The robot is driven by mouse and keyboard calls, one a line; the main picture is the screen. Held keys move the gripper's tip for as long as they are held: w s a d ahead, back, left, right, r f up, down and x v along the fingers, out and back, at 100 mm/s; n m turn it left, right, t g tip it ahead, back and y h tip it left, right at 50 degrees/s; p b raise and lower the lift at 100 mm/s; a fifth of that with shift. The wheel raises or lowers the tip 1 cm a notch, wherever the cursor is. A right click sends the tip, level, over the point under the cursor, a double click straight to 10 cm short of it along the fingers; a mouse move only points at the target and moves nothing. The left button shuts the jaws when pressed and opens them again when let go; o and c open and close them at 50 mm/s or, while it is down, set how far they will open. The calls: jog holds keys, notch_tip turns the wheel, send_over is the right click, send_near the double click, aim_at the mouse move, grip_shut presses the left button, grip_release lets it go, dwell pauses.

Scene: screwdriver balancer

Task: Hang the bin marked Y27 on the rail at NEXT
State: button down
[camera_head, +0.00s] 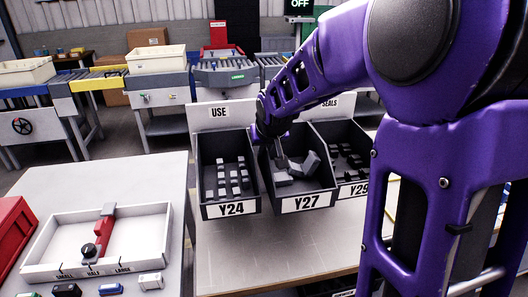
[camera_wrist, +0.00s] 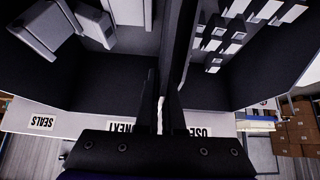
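Bin Y27 (camera_head: 306,203) is a dark open bin holding large grey angled blocks, between the bins Y24 (camera_head: 232,209) and Y29 (camera_head: 355,189). My gripper (camera_head: 268,136) is at its back left corner, beside Y24. In the wrist view, my gripper's fingers (camera_wrist: 163,103) point in where the walls of the two bins meet, with a thin pale gap between them. I cannot tell whether they hold a wall. The NEXT label (camera_wrist: 122,127) shows on the pale rail board (camera_wrist: 75,124) behind Y27. My arm hides that label in the head view. Whether Y27 hangs on the rail is hidden.
Y24 holds small light blocks, Y29 small black pieces. USE (camera_head: 218,112) and SEALS (camera_head: 329,103) labels flank the NEXT place. The bench (camera_head: 265,250) below is largely clear. At left, a table carries a white sorting tray (camera_head: 140,228), small parts and a red bin (camera_head: 10,232).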

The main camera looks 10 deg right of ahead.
jog(key=shift+w+f, duration=0.1)
jog(key=shift+w, duration=2.4)
jog(key=shift+w+f, duration=0.2)
jog(key=shift+f, duration=0.1)
jog(key=shift+s+f+b, duration=0.1)
jog(key=shift+f+b, duration=0.75)
jog(key=shift+b, duration=0.1)
jog(key=shift+f+b, duration=0.3)
jog(key=shift+b, duration=0.05)
jog(key=c, duration=1)
grip_release()
jog(key=shift+o, duration=0.2)
